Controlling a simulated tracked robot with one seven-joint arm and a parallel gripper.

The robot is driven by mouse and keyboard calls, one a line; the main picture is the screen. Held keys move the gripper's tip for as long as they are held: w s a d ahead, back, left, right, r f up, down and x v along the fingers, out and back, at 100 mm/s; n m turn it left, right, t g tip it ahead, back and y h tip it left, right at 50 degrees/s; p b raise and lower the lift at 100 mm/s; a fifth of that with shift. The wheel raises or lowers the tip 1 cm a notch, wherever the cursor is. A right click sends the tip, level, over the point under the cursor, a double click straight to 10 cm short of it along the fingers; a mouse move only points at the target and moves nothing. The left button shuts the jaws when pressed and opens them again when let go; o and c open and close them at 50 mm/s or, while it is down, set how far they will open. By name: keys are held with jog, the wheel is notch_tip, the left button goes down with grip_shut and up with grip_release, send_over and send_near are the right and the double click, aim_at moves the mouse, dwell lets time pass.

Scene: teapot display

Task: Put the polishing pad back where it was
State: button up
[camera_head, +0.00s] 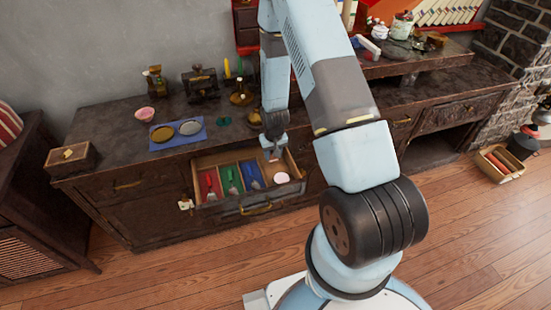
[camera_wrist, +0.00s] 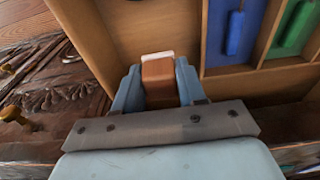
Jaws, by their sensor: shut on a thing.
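The drawer (camera_head: 247,207) under the counter is pulled open and split into compartments. My gripper (camera_head: 272,155) points down over its right-hand part. In the wrist view my gripper (camera_wrist: 158,80) is shut on a brown block with a pale top edge, which looks like the polishing pad (camera_wrist: 158,72). The pad is over or inside the bare wooden compartment beside the blue one; its exact height I cannot tell. In the head view the pad is too small and hidden to make out. A pale oval thing (camera_head: 281,178) lies in the drawer's right compartment.
Red (camera_head: 211,186), green (camera_head: 232,181) and blue (camera_head: 251,176) compartments with tools fill the drawer's left and middle. On the counter stand a blue mat (camera_head: 177,143) with two discs, a pink bowl (camera_head: 145,114) and a wooden box (camera_head: 70,158). Dividers lie close to my gripper.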

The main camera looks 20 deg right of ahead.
aim_at(273, 158)
jog(key=shift+w+d+f, duration=0.2)
jog(key=shift+w+f, duration=0.05)
jog(key=shift+f, duration=1.65)
jog(key=o, duration=0.9)
jog(key=shift+o, duration=0.2)
